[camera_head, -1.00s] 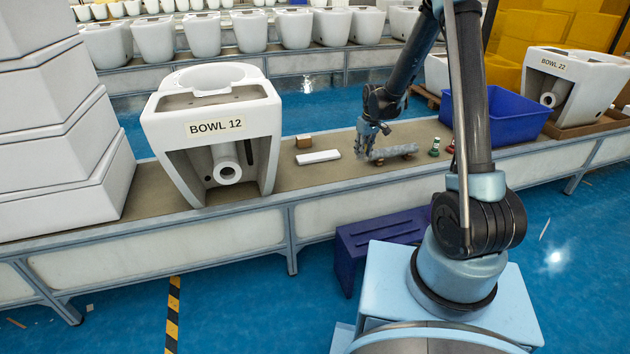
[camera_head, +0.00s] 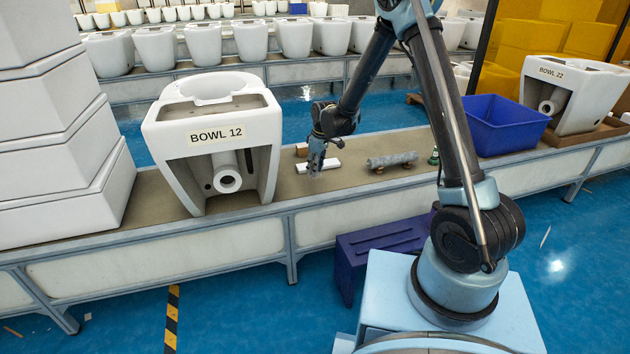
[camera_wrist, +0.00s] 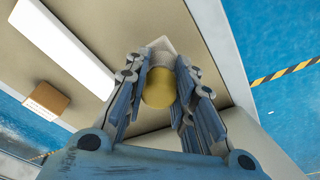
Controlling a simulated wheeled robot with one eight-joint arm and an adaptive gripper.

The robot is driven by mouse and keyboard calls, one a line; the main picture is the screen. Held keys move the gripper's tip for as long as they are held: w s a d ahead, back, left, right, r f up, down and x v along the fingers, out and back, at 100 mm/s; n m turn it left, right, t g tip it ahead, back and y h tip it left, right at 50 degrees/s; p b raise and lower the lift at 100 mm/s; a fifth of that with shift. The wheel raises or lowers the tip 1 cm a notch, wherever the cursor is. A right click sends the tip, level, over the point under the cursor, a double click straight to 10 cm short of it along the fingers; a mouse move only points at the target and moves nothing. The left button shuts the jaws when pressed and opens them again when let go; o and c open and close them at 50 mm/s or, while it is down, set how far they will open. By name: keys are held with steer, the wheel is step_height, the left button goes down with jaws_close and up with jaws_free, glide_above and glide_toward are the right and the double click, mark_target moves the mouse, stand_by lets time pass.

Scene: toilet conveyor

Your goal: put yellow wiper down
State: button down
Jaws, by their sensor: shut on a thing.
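My gripper (camera_head: 316,163) hangs above the conveyor between the bowl marked BOWL 12 and the grey roll. In the wrist view my gripper (camera_wrist: 160,95) is shut on the yellow wiper (camera_wrist: 158,90), a rounded yellow piece between the two fingers. A pale, light-coloured part shows just beyond it, near the fingertips. The wiper is too small to make out in the head view. From these frames I cannot tell whether it touches the conveyor (camera_head: 270,192).
The bowl marked BOWL 12 (camera_head: 222,107) stands left of my gripper. A white bar (camera_head: 322,165) and a small brown block (camera_head: 302,150) lie close by. The grey roll (camera_head: 392,160), a green-topped item (camera_head: 434,157) and a blue bin (camera_head: 503,125) are to the right.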

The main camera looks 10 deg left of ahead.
steer(key=shift+f, duration=2.6)
steer(key=c, duration=1.3)
jaws_free()
steer(key=shift+c, duration=0.2)
